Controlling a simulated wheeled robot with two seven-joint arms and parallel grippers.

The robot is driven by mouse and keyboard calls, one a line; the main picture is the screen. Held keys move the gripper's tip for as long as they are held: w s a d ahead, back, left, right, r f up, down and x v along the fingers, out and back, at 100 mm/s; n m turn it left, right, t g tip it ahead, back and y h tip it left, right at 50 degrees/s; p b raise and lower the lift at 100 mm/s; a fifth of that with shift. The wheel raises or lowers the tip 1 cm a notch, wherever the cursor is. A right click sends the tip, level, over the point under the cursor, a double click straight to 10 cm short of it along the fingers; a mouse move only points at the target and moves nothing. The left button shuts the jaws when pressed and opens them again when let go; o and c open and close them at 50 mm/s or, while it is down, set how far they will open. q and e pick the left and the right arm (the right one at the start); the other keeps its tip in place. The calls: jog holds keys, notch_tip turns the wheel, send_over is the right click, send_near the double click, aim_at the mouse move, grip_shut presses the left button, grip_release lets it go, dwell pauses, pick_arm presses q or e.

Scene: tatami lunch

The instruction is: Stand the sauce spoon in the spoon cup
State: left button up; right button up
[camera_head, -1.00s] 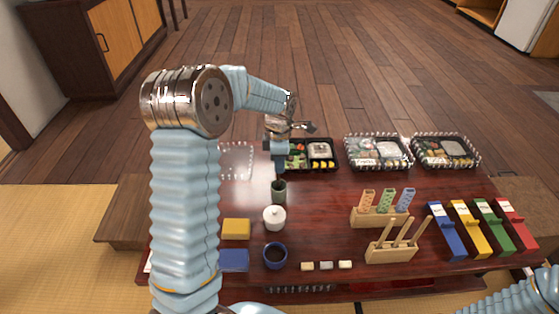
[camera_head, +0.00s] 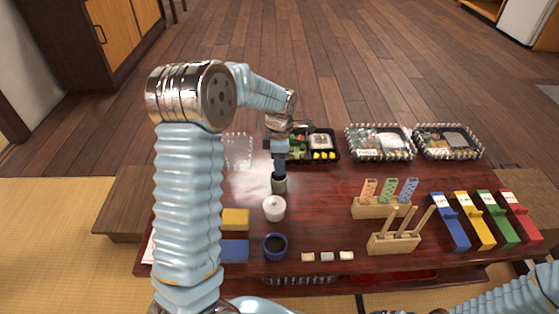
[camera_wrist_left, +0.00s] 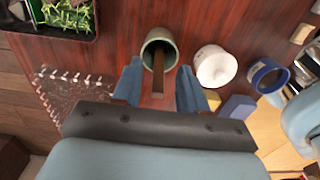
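The spoon cup (camera_head: 279,186) is a small grey-green cup standing on the table, and it also shows in the left wrist view (camera_wrist_left: 149,40). The sauce spoon (camera_wrist_left: 158,80) shows as a brown wooden handle standing out of the cup's mouth; its lower end is hidden inside. My left gripper (camera_head: 280,163) is right above the cup. In the left wrist view my left gripper (camera_wrist_left: 160,84) has its two blue fingers apart, one on each side of the handle, with gaps showing. My right gripper is outside the views; only part of that arm shows at bottom right.
A white lidded pot (camera_head: 274,208) and a dark blue sauce bowl (camera_head: 275,246) stand in front of the cup. Yellow (camera_head: 236,219) and blue (camera_head: 235,250) blocks lie to the left. Lunch boxes (camera_head: 380,143) line the back, and wooden racks (camera_head: 394,243) stand to the right.

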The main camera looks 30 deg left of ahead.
pick_arm(q)
notch_tip(320, 180, up, 14)
jog(key=p, duration=0.2)
dwell(0.4)
dwell(0.8)
